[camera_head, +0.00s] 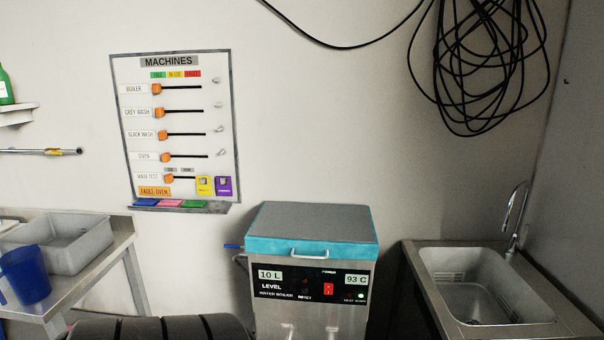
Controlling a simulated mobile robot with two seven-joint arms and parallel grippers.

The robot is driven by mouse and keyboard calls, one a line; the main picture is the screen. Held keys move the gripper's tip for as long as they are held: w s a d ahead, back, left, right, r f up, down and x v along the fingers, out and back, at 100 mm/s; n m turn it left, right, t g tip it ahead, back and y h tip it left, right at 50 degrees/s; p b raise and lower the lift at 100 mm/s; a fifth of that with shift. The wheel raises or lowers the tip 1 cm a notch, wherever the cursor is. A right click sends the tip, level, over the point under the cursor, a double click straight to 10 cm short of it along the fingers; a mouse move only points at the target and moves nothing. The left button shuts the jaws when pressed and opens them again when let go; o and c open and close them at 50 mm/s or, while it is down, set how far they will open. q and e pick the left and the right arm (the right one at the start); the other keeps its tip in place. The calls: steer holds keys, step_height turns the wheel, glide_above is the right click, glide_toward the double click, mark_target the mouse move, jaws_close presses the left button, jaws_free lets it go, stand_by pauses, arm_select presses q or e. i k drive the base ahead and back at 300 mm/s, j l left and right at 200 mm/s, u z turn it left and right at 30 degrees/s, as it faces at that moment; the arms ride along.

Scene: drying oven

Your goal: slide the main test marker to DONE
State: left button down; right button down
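The white MACHINES board (224,120) hangs on the wall at left of centre. Its lowest row is labelled MAIN TEST. The orange main test marker (169,179) sits at the left end of that row's dark slot (185,178), which runs right. Two small grey labels lie above this row, the left one (170,169) over the marker and the right one (187,169) over the slot; their words are too small to read. Neither of my grippers is in view.
Several other orange markers, such as the oven marker (165,156), sit at their slots' left ends. Yellow (204,185) and purple (224,186) tags hang beside the main test row. A ledge (215,208) juts out below. The water boiler (312,290) stands below right, a metal table (118,248) left.

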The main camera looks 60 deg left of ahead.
mark_target(169, 177)
steer(key=j+u, duration=0.15)
steer(key=u, duration=0.25)
steer(key=j+u, duration=0.15)
steer(key=u, duration=0.25)
steer(key=j+u, duration=0.2)
steer(key=u, duration=0.2)
steer(key=i+j+u, duration=0.2)
steer(key=j, duration=0.45)
steer(key=i+j+u, duration=0.2)
steer(key=i+j, duration=0.2)
steer(key=j, duration=0.25)
steer(key=i+j+u, duration=0.25)
steer(key=i+j, duration=0.15)
steer(key=j, duration=0.15)
steer(key=i+j+u, duration=0.2)
steer(key=i+j, duration=0.65)
